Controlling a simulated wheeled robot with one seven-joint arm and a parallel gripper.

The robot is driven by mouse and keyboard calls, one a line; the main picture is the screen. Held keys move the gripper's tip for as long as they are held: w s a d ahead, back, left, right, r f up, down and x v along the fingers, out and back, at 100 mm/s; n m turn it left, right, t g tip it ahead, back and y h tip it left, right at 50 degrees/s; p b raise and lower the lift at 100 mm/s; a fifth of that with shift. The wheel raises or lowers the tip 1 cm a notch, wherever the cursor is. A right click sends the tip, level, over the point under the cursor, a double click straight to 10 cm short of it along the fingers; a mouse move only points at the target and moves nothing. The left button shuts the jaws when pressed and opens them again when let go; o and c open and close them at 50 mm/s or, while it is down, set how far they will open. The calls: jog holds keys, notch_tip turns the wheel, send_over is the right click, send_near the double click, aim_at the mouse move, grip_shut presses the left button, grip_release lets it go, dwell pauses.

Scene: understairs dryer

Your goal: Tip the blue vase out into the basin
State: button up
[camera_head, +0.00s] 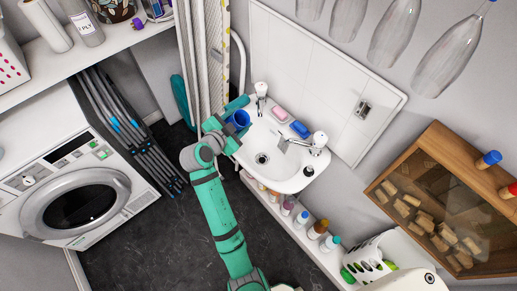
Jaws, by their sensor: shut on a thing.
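The blue vase (240,118) is small in the head view, at the left rim of the white basin (288,180). My gripper (237,111) is shut on the vase. The finger contact is too small to make out, and part of the vase is hidden by my gripper. Whether the vase is tilted, and what is in it, I cannot tell. The basin has a dark drain (262,158) and a chrome tap (290,140) on its right side.
Pink soap (280,114) and a blue item (300,129) lie on the basin's back ledge, between white-topped bottles (261,89) (319,140). Several bottles (317,229) line a shelf below. A washing machine (85,205) stands left. The basin's bowl looks clear.

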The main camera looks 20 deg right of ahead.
jog(key=n+h, duration=0.1)
jog(key=w+a+n+g+h+b, duration=0.1)
jog(key=n, duration=0.1)
jog(key=w+a+n+h+b, duration=0.1)
jog(key=shift+r+g, duration=0.3)
dwell(0.6)
